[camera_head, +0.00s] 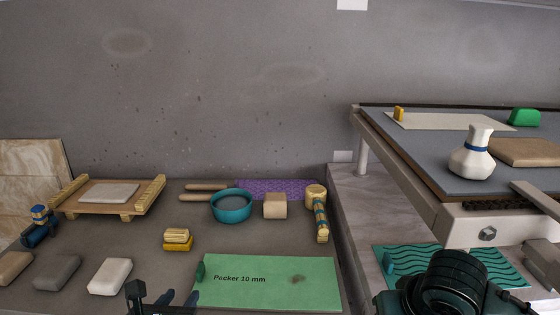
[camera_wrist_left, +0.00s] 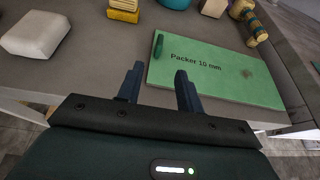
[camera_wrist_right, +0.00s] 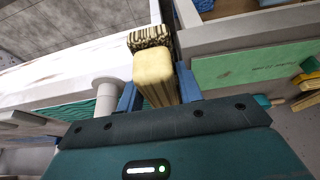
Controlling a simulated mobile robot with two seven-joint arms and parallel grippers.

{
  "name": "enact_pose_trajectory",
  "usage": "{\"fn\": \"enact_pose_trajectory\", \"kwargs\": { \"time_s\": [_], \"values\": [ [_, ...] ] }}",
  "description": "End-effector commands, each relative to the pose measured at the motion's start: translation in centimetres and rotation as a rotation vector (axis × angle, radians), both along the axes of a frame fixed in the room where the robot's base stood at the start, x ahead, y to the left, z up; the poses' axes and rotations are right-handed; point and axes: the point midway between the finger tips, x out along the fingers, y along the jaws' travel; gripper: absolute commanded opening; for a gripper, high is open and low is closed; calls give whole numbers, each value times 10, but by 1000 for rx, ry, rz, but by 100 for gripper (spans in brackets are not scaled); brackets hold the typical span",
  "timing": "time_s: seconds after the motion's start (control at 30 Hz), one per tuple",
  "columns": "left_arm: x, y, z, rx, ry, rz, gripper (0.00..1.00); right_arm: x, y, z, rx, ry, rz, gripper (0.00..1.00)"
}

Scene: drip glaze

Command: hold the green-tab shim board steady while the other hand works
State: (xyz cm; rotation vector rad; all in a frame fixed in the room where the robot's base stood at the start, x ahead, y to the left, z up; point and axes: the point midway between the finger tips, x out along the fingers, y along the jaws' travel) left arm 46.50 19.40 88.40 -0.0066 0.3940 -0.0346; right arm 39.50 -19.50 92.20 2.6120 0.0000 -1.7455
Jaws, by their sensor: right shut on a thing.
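The green shim board (camera_head: 270,282), marked "Packer 10 mm", lies flat at the table's front, with its darker green tab (camera_head: 200,271) at the left end. It also shows in the left wrist view (camera_wrist_left: 220,75) and partly in the right wrist view (camera_wrist_right: 240,66). My left gripper (camera_head: 180,298) is open and empty at the board's near left corner. In the left wrist view (camera_wrist_left: 159,72) one finger overlaps the board's edge; I cannot tell whether they touch. My right gripper (camera_wrist_right: 158,88) is shut on a pale yellow block-like thing (camera_wrist_right: 153,68) with a dark striped end.
White, grey and tan blocks (camera_head: 109,276) lie left of the board. Behind it are yellow blocks (camera_head: 177,239), a teal bowl (camera_head: 231,206) and a wooden tool (camera_head: 321,220). At right, a raised bench (camera_head: 425,150) carries a white vase (camera_head: 472,160) above a wavy teal mat (camera_head: 505,268).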

Motion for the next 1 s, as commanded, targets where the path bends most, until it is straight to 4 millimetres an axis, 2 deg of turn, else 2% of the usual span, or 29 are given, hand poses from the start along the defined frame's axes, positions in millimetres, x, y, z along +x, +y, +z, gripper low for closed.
{"fn": "enact_pose_trajectory", "kwargs": {
  "time_s": [0.17, 0.7, 1.0],
  "values": [
    [12, 1, -4, 18, -3, -1, 36, 0, 0, 0, 0, -1, 0, 18],
    [84, -2, -34, 12, -2, 0, 36, 0, 0, 0, 0, -1, 0, 18],
    [108, -3, -44, 12, 0, -2, 36, 0, 0, 0, 0, -1, 0, 18]
  ]
}}
